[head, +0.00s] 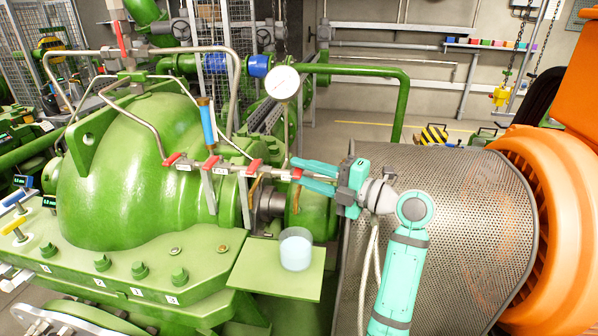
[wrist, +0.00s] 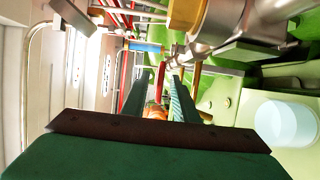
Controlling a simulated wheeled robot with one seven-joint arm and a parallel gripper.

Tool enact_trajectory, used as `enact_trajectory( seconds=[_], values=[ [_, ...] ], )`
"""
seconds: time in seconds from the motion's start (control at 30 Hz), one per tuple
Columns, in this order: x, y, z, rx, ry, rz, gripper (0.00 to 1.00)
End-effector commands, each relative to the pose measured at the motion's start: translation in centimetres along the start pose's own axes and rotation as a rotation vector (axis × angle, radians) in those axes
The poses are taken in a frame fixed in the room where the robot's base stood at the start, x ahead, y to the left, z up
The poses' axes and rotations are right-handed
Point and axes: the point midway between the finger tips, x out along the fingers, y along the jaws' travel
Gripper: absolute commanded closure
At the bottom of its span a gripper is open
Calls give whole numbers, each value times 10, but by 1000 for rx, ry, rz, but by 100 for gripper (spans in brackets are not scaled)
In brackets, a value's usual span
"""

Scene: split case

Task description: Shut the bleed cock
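A thin steel pipe run with several small red-handled cocks (head: 212,163) crosses in front of the green casing in the head view. Small white tags hang by them, too small to read, so I cannot tell which is the bleed cock. The rightmost red-handled fitting (head: 288,174) is at my gripper (head: 297,172). In the wrist view my gripper (wrist: 161,78) has its two fingers apart, with an orange-red piece (wrist: 155,112) between them. I cannot tell whether they touch it.
A clear beaker (head: 296,252) stands on a green shelf (head: 262,272) below the pipe run. A pressure gauge (head: 282,82) rises above it. A perforated guard (head: 455,215) and an orange motor (head: 560,190) lie to the right. Pipes crowd the left.

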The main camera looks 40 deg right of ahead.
Motion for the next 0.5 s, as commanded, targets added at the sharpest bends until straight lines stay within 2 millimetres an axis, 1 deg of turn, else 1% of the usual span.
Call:
enact_trajectory(
  seconds=[0.1, 0.3, 0.4, 0.5],
  values=[
    [-22, 0, 1, 0, -5, 1, 73],
    [-60, 0, 1, 0, -3, 0, 73],
    [-75, 0, 0, 0, -3, -1, 73],
    [-86, -1, 0, 1, -1, -1, 73]
  ],
)
